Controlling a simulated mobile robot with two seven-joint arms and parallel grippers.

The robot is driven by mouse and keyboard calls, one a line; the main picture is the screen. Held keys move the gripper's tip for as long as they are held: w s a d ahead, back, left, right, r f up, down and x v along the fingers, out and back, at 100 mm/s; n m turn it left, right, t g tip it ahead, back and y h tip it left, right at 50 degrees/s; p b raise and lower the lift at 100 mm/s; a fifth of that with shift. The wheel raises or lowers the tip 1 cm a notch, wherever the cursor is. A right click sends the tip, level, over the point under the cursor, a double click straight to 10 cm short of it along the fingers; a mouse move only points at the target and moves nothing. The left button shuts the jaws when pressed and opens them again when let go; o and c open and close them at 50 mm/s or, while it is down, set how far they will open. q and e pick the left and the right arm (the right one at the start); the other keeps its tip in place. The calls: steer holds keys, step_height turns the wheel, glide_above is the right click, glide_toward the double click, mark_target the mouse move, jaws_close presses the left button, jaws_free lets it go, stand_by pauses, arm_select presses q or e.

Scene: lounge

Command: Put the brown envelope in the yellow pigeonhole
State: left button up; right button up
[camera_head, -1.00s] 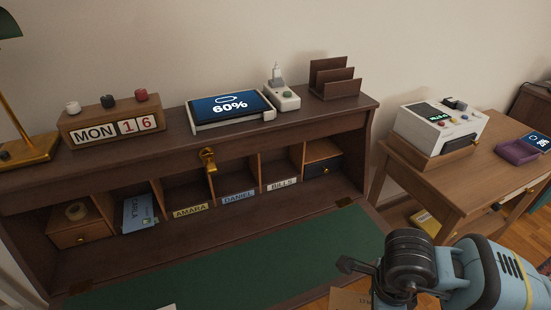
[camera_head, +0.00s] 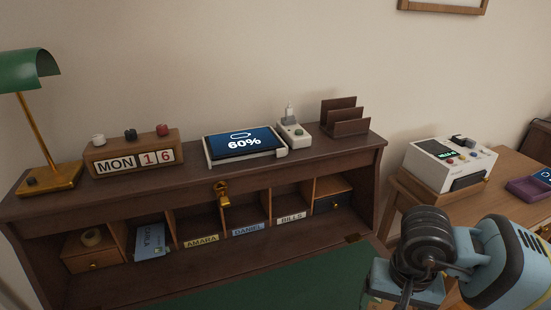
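The pigeonhole (camera_head: 200,221) with the yellow AMARA label (camera_head: 201,242) is in the desk's row of compartments, left of centre, and looks empty. No brown envelope can be made out in the current view. My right gripper (camera_head: 400,292) is at the lower right, in front of the desk's right end and apart from the pigeonholes. My own wrist mostly hides it, so its fingers and anything in them cannot be made out. My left gripper is not in view.
A blue CARLA envelope (camera_head: 151,241) stands in the compartment left of AMARA. DANIEL (camera_head: 248,229) and BILLS (camera_head: 291,218) labels are to the right. A green desk surface (camera_head: 270,290) lies below. A lamp (camera_head: 45,130), calendar, tablet and letter rack (camera_head: 344,117) stand on top.

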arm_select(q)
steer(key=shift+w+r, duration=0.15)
arm_select(e)
steer(key=r+n, duration=0.1)
steer(key=n, duration=0.1)
steer(key=r+n, duration=0.1)
steer(key=shift+w+r+n, duration=0.1)
steer(key=shift+w+n, duration=0.25)
steer(key=shift+n, duration=0.05)
